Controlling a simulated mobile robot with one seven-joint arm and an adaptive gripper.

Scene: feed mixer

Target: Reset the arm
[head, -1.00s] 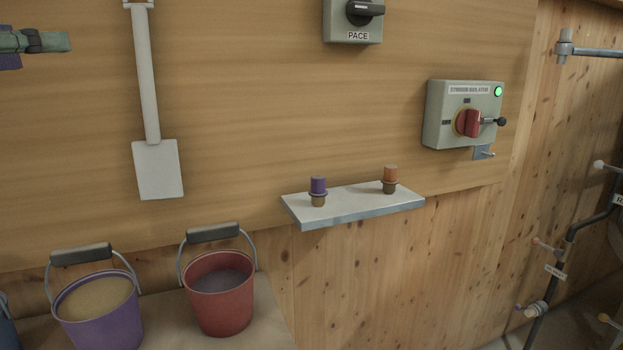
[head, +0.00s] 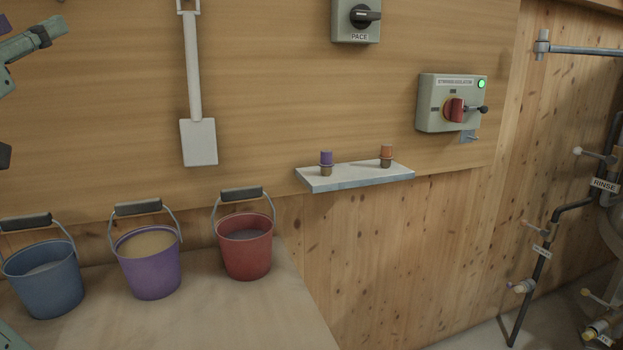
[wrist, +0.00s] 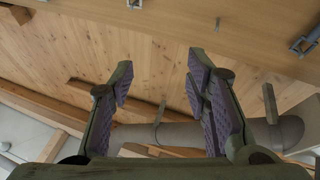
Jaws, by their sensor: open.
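My gripper (wrist: 160,85) is open in the wrist view, with its two padded fingers apart and nothing between them. Beyond the fingers are the wooden wall boards and a grey pipe (wrist: 170,135). In the head view, part of my arm (head: 25,45) shows at the left edge. My arm is up and to the left, apart from the buckets and the shelf.
A blue bucket (head: 45,284), a purple bucket (head: 150,274) and a red bucket (head: 246,252) stand on a bench (head: 200,320). A white scoop (head: 198,142) hangs above. A shelf (head: 350,178) holds two capped pegs. A pace knob box (head: 345,30) and an isolator box (head: 432,115) are on the wall.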

